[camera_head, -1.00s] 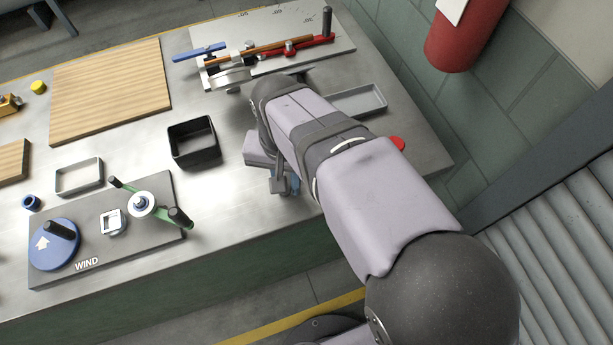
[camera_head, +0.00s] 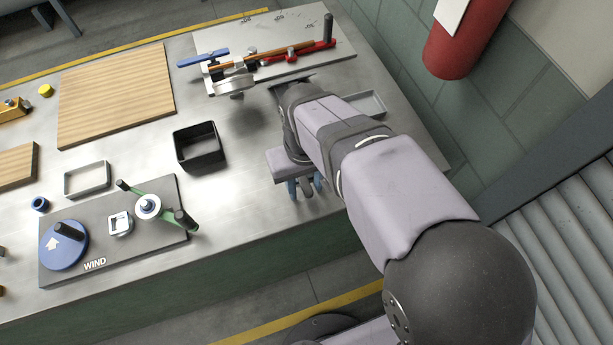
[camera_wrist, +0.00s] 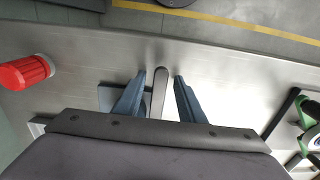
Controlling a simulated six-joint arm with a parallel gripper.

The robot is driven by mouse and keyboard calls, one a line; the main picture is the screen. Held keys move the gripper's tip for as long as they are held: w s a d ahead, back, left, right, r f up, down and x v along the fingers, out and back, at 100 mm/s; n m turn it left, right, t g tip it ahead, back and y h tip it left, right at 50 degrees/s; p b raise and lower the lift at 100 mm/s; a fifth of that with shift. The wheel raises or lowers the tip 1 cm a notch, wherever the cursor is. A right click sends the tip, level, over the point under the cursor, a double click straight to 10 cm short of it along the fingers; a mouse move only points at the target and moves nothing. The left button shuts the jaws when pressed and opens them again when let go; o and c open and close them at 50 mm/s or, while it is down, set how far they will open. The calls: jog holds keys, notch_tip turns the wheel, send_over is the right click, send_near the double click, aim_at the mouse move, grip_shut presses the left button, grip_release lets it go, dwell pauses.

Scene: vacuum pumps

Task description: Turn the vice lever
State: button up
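My gripper (camera_head: 306,188) is low over the front part of the steel bench, its blue fingers pointing toward the front edge. In the wrist view my gripper (camera_wrist: 159,77) is open, with a finger on each side of a narrow grey bar (camera_wrist: 160,92), which looks like the vice lever. Small gaps seem to show between the bar and both fingers, so I see no grip on it. A blue-grey plate (camera_wrist: 106,97) shows beside the left finger. The rest of the vice is hidden by my gripper and arm.
A black open box (camera_head: 198,161) stands left of my gripper. The WIND board (camera_head: 150,255) with green crank is farther left. A red knob (camera_wrist: 25,72) is at the left of the wrist view. A clamp fixture (camera_head: 290,55) lies behind.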

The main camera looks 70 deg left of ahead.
jog(key=shift+r+p, duration=0.75)
jog(key=shift+r, duration=0.15)
jog(key=shift+r+p, duration=2.65)
jog(key=shift+r, duration=0.35)
